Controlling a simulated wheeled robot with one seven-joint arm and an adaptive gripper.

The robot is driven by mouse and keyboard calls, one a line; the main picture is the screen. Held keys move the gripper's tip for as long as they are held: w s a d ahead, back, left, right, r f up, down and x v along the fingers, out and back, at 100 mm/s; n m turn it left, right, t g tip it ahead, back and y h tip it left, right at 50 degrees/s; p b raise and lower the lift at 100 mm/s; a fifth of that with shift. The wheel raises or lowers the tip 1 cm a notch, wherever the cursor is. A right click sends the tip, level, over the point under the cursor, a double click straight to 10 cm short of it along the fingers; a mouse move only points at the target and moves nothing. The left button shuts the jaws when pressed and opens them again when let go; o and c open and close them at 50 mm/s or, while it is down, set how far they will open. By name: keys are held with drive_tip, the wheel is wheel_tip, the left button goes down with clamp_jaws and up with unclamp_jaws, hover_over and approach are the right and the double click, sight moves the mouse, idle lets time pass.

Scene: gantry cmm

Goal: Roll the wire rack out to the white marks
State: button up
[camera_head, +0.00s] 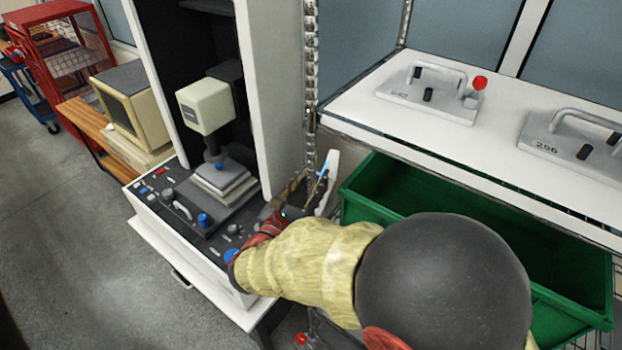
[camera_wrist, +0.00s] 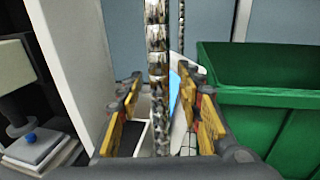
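The wire rack stands at the right in the head view, with chrome ribbed posts (camera_head: 311,70) and a white upper shelf (camera_head: 480,165). In the wrist view its near post (camera_wrist: 158,75) runs upright between the fingers of my gripper (camera_wrist: 162,112), with visible gaps on both sides. My gripper (camera_head: 298,192) is open at this post, beside the machine's control panel. My arm hides the lower post. No white floor marks are visible, and the rack's wheels are hidden.
A green bin (camera_head: 360,200) sits below the shelf, and grey handled fixtures (camera_head: 432,90) rest on top. A white machine cabinet (camera_head: 275,90) stands close left of the post. A red cage cart (camera_head: 70,55) is far left. Grey floor (camera_head: 70,230) is clear at left.

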drive_tip(key=c, duration=0.4)
clamp_jaws()
idle(0.5)
